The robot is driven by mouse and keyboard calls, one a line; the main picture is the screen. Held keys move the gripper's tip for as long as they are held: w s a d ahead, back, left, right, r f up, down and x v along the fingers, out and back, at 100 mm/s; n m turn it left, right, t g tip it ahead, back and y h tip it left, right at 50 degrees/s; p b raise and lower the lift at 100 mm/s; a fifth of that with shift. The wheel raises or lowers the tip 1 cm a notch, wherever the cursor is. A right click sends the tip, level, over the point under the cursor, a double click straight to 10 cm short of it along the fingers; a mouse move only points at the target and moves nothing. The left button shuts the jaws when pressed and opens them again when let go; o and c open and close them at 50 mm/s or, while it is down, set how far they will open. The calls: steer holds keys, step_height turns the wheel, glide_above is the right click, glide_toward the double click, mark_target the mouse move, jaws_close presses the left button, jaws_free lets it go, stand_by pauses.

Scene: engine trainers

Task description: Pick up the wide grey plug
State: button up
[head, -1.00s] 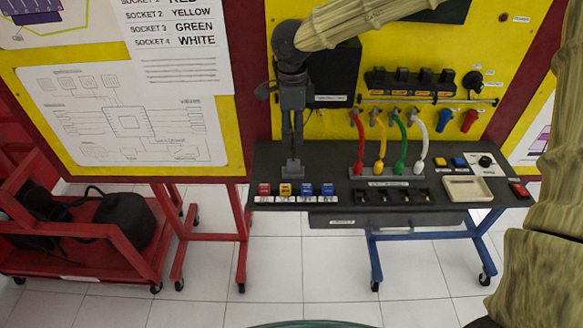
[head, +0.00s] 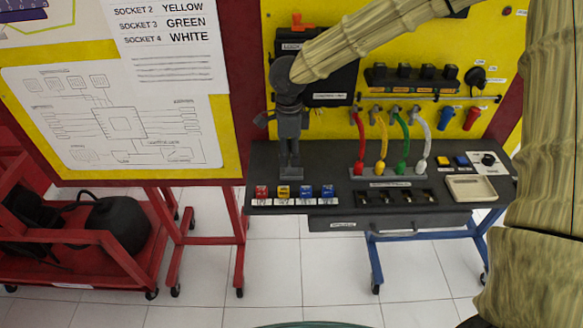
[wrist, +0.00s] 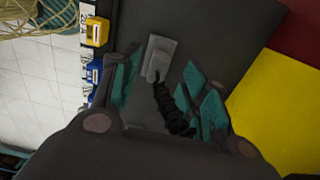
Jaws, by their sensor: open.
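The wide grey plug (wrist: 158,57) shows in the wrist view as a pale grey block on the dark bench top, with a black coiled cable (wrist: 172,105) trailing from it. My gripper (wrist: 162,68) is open, with its teal-padded fingers on either side of the plug and cable. I cannot tell whether a finger touches the plug. In the head view my gripper (head: 290,165) points down at the left part of the bench, and its fingers largely hide the plug.
Red, yellow and blue buttons (head: 293,191) line the bench's front edge just before my gripper. The yellow panel (head: 340,125) rises behind.

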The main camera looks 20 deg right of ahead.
mark_target(292, 169)
steer(key=shift+s+d+f+p, duration=0.15)
steer(key=shift+f+p, duration=0.1)
steer(key=shift+f, duration=0.9)
steer(key=shift+d+f+p, duration=0.15)
steer(key=shift+f+p, duration=0.1)
steer(key=shift+f, duration=0.9)
steer(key=shift+c, duration=0.4)
jaws_close()
